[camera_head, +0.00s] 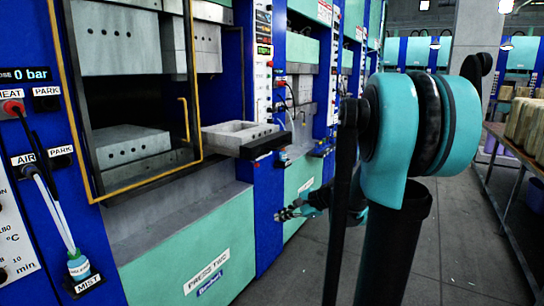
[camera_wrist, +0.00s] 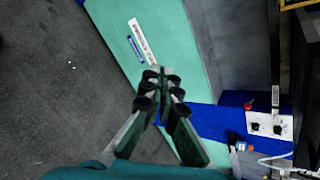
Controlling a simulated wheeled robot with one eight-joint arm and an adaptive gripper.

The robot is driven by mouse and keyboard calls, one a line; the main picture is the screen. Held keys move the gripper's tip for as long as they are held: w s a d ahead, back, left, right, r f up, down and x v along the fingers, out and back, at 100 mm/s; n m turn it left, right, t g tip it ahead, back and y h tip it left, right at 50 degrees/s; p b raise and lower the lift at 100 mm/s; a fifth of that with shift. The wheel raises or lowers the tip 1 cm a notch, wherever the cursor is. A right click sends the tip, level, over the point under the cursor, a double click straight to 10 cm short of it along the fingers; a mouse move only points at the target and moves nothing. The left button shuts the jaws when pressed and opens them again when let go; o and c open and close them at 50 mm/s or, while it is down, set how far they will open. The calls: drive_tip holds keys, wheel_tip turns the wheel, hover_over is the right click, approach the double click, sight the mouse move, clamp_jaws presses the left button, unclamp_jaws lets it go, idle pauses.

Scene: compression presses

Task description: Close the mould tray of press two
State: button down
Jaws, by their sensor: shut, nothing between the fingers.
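Press two is marked by a "PRESS TWO" plate (camera_head: 207,271) on its teal lower panel, and the plate also shows in the wrist view (camera_wrist: 143,42). Its grey mould tray (camera_head: 232,133) sticks out past the yellow-edged door frame (camera_head: 197,110), with a black bar (camera_head: 266,145) across its front end. My gripper (camera_head: 283,213) is low in front of the blue pillar, below and apart from the tray. In the wrist view my gripper (camera_wrist: 160,80) has its fingers together and empty, over the press's lower panel. The tray is not clear in the wrist view.
A control column (camera_head: 263,70) with hoses stands behind the tray. A mist bottle (camera_head: 78,265) hangs at the lower left. A table with tan blocks (camera_head: 530,125) stands at the right. The grey floor (camera_head: 290,280) between is clear.

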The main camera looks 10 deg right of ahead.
drive_tip(key=w+d+r+m+t+y, duration=0.3)
drive_tip(key=w+d+r+m, duration=0.25)
drive_tip(key=w+r, duration=0.2)
drive_tip(key=w+d+r+m+t+y, duration=0.2)
drive_tip(key=w+d+r+m+y, duration=0.1)
drive_tip(key=w+d+r+m, duration=0.35)
drive_tip(key=w+a+n, duration=0.1)
drive_tip(key=w+a, duration=0.8)
drive_tip(key=a, duration=0.3)
drive_tip(key=shift+w+a+r, duration=0.15)
drive_tip(key=shift+w+a, duration=0.2)
drive_tip(key=x, duration=3.2)
drive_tip(key=shift+w+d+f, duration=0.15)
drive_tip(key=shift+w+f, duration=0.2)
drive_tip(key=shift+f, duration=0.05)
drive_tip(key=shift+d, duration=0.15)
